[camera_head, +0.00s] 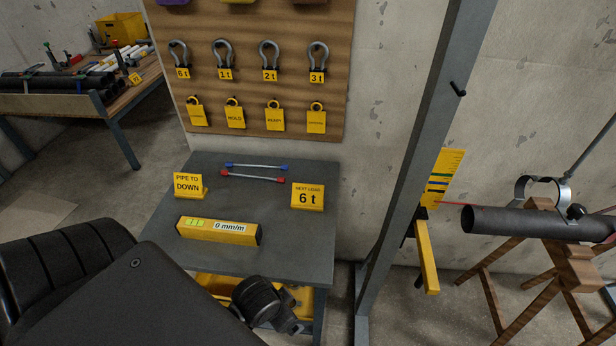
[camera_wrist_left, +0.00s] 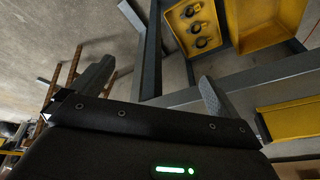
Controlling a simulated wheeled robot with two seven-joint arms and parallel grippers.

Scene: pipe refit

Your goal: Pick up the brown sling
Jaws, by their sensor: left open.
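At the top edge of the head view, a purple piece (camera_head: 173,2) and a yellow piece (camera_head: 238,1) are cut off on the wooden board, and the colour of a third sliver there is unclear. My left gripper (camera_wrist_left: 155,92) shows in the left wrist view with its two fingers wide apart and nothing between them. It is low, near the grey table frame. In the head view, my left arm covers the lower left. My right gripper is not in view.
The wooden board (camera_head: 262,108) holds shackles and yellow tags. The grey table (camera_head: 280,225) carries a yellow level (camera_head: 218,231), signs and two rods. Yellow bins (camera_wrist_left: 195,30) sit under it. A grey post (camera_head: 420,150) and a pipe on wooden stands (camera_head: 530,222) are right.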

